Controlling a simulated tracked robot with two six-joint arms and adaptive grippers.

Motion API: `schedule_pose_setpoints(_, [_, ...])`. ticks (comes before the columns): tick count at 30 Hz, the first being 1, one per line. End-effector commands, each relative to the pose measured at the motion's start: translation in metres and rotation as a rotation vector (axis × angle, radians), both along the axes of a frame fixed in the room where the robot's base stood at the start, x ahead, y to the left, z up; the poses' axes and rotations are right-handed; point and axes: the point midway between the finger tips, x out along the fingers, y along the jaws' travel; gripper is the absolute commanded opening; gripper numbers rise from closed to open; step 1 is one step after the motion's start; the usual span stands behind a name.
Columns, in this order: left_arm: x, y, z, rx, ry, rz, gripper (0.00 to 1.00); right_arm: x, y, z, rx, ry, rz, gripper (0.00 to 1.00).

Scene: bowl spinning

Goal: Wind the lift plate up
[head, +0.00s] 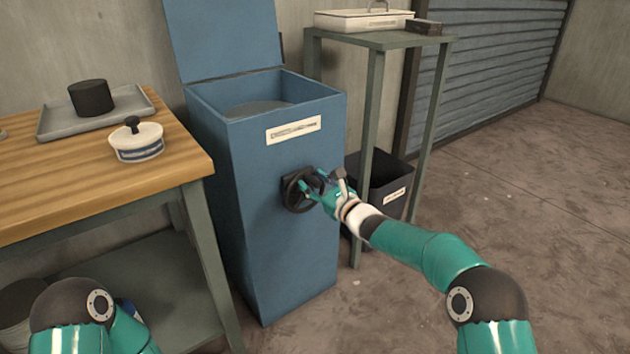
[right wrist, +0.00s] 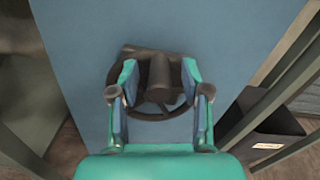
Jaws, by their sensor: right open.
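A tall blue cabinet (head: 285,235) stands in the middle of the head view with its lid raised at the back. Inside its open top lies a grey round plate (head: 258,108), a little below the rim. A dark handwheel (head: 290,192) is on the cabinet's front; it also shows in the right wrist view (right wrist: 150,112). My right gripper (head: 312,186) is at the wheel. In the right wrist view its open fingers (right wrist: 160,85) stand on either side of the wheel's dark knob (right wrist: 160,72). Whether they touch it I cannot tell. My left gripper is out of view.
A stand (head: 385,40) and a dark bin (head: 385,180) are right of the cabinet. The floor at right is clear.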

Motion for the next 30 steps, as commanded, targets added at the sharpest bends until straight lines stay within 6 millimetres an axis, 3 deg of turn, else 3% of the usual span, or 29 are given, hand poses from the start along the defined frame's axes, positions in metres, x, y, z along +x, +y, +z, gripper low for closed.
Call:
schedule_pose_setpoints(8, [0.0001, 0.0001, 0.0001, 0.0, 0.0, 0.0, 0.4, 0.0004, 0.0002, -0.0004, 0.0, 0.001, 0.0, 0.46])
schedule_pose_setpoints(16, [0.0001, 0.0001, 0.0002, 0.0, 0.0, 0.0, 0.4, 0.0003, -0.0001, -0.0003, 0.0, 0.001, 0.0, 0.01])
schedule_pose_setpoints(30, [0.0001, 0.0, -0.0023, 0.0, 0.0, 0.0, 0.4, 0.0026, -0.0036, -0.0008, 0.05, 0.036, -0.001, 0.0])
